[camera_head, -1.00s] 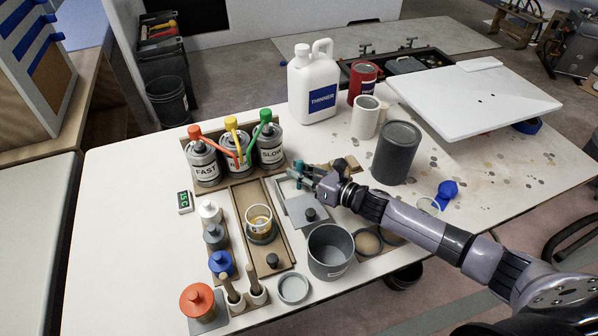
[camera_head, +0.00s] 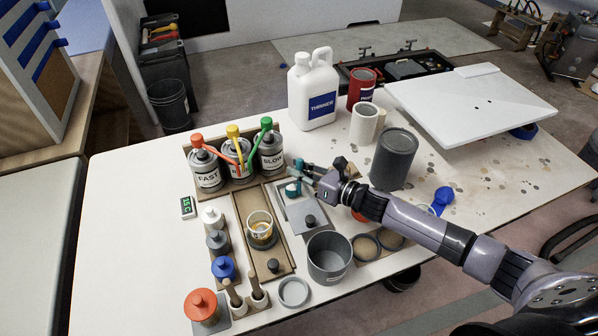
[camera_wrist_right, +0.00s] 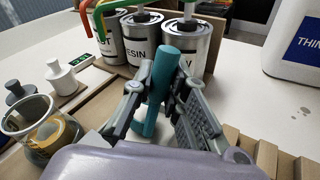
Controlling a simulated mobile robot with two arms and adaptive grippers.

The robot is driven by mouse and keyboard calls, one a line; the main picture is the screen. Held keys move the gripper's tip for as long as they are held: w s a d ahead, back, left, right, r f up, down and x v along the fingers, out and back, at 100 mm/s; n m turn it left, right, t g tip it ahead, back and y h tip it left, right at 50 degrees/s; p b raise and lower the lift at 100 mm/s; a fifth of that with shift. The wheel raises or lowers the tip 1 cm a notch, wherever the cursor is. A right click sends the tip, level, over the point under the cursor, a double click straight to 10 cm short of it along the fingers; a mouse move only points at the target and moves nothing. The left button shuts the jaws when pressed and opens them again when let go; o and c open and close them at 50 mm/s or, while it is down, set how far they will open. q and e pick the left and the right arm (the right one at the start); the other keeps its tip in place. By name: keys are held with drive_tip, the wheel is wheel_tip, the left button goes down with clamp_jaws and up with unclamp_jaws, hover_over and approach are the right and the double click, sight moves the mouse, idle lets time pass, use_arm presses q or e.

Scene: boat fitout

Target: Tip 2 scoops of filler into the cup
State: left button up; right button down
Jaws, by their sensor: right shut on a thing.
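The clear cup (camera_head: 260,229) with amber liquid stands on a wooden board left of my right gripper. It also shows at the left of the wrist view (camera_wrist_right: 38,130). My right gripper (camera_head: 302,176) is shut on a teal tool, above a grey tray behind the grey tub. In the wrist view, the teal tool (camera_wrist_right: 160,85) stands nearly upright between the fingers (camera_wrist_right: 155,100); its lower end is partly hidden. An open grey tub (camera_head: 330,258) stands in front of my right arm. My left gripper is out of view.
Cans with coloured pumps (camera_head: 238,158) stand behind the cup. A large grey can (camera_head: 394,160) and a white thinner jug (camera_head: 314,92) stand behind the right arm. Small bottles (camera_head: 214,240) line the left. The left table area is clear.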

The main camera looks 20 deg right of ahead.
sight(299, 162)
drive_tip(key=shift+r+p, duration=1.8)
drive_tip(key=shift+r, duration=0.7)
